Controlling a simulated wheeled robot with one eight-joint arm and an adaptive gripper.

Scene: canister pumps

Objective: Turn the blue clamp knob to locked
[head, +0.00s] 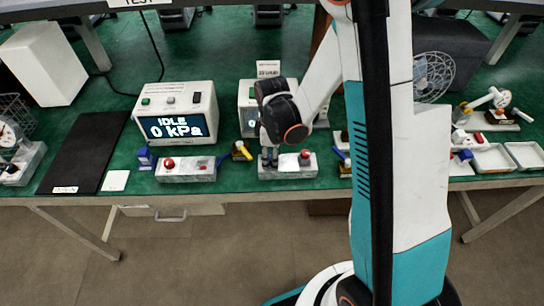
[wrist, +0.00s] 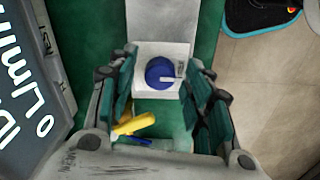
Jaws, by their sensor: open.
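My gripper (wrist: 160,86) is open, with one finger to the left of the knob and one to the right. Whether either finger touches the knob is unclear. In the head view my gripper (head: 269,157) points down over the left end of a pale base (head: 287,171) with a red button (head: 305,155).
A yellow handle (wrist: 133,124) lies below the knob in the wrist view, near the fingers. A display unit (head: 178,118) reads "IDLE 0 kPa". Another base with a red button (head: 186,173) stands to the left. The green bench's front edge is close.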

